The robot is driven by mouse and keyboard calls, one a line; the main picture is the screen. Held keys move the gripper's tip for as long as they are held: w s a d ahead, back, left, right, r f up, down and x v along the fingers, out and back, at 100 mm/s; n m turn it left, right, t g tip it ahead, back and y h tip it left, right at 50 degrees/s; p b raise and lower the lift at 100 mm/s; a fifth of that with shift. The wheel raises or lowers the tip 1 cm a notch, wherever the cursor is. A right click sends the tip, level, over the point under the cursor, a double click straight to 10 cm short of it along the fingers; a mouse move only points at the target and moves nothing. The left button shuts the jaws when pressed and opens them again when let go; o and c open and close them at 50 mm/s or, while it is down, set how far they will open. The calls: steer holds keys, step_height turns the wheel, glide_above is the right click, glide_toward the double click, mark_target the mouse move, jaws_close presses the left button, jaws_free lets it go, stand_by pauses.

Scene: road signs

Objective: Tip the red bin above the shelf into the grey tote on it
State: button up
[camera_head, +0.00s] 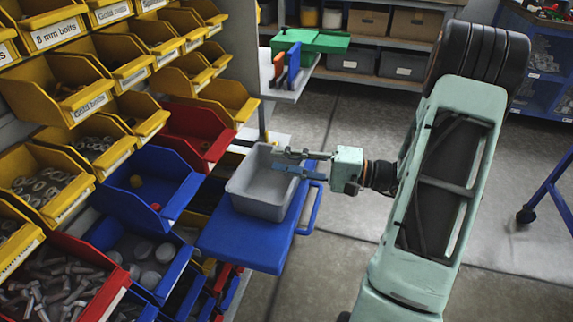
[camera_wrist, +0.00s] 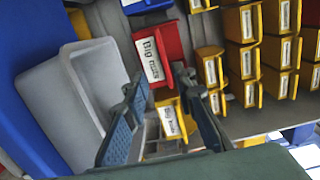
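The red bin (camera_head: 196,137) sits in the rack among yellow and blue bins, left of and behind the grey tote. In the wrist view the red bin (camera_wrist: 173,40) has a white "Big nuts" label facing me. Its contents are hidden. The grey tote (camera_head: 258,207) stands upright on the blue shelf (camera_head: 238,245) and looks empty in the part I see. It fills the left of the wrist view (camera_wrist: 75,95). My gripper (camera_head: 286,162) is over the tote's far right side, pointing left toward the rack. Its fingers (camera_wrist: 157,84) are apart with nothing between them.
Yellow bins (camera_head: 73,85) crowd the rack around the red bin. A blue bin (camera_head: 150,187) juts out left of the tote. A small side shelf (camera_head: 295,82) with upright panels is behind my gripper. The floor (camera_head: 350,120) right of the tote is clear.

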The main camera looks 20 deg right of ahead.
steer(key=d+t, duration=0.1)
steer(key=p, duration=0.1)
glide_toward(228, 146)
steer(key=shift+x, duration=1.5)
steer(key=shift+s+a+r, duration=0.1)
steer(key=shift+a, duration=0.05)
steer(key=shift+b+x, duration=0.7)
steer(key=shift+x, duration=2.9)
jaws_close()
